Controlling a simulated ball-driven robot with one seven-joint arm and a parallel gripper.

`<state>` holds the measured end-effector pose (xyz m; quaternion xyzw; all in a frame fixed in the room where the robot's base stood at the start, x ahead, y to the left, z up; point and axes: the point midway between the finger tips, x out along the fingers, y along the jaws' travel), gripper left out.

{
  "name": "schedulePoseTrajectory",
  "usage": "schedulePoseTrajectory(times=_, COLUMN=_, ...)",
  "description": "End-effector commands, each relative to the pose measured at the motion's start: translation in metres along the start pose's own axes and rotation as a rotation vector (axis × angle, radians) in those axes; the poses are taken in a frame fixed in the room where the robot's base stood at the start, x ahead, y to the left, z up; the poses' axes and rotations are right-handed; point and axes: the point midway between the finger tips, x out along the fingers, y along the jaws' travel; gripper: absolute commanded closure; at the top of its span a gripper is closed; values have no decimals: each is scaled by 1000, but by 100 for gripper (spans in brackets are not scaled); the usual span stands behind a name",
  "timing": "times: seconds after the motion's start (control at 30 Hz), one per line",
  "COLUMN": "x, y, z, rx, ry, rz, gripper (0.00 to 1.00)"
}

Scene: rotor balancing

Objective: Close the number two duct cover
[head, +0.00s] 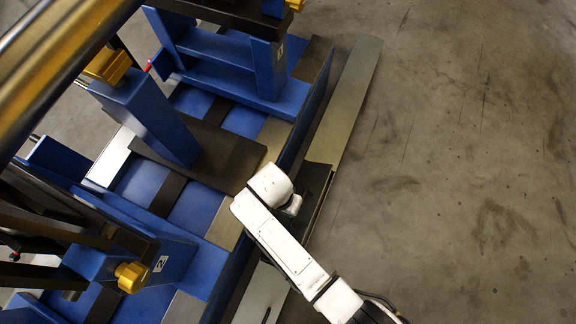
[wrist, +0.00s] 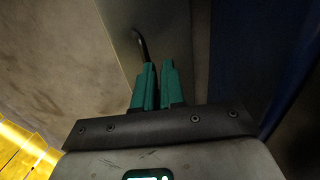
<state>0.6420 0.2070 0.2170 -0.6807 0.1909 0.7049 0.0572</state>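A long bare metal strip (head: 352,100) runs along the right side of the blue frame in the head view, with a dark section (head: 318,182) beside my wrist. Another metal panel (head: 262,296) lies below. I cannot tell which piece is the number two cover. The blue stand marked 2 (head: 160,263) is at lower left. In the wrist view, a thin dark curved handle (wrist: 140,45) stands against a grey panel (wrist: 165,18) and meets the left fingertip. My gripper (wrist: 159,66) has its green fingers close together with a narrow gap; whether they hold the handle is unclear.
A blue stand marked 1 (head: 270,68) is at the top, and a blue post (head: 150,115) with a yellow knob stands between. A large metal shaft (head: 55,60) crosses the upper left. The concrete floor (head: 470,160) at right is clear.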

Motion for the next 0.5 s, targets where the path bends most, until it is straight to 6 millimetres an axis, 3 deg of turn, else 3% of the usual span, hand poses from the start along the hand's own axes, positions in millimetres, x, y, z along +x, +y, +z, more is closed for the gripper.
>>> schedulePoseTrajectory(times=0.1, x=0, y=0, z=0, rx=0, ry=0, rz=0, gripper=100)
schedulePoseTrajectory(times=0.5, x=0, y=0, z=0, rx=0, ry=0, rz=0, gripper=100)
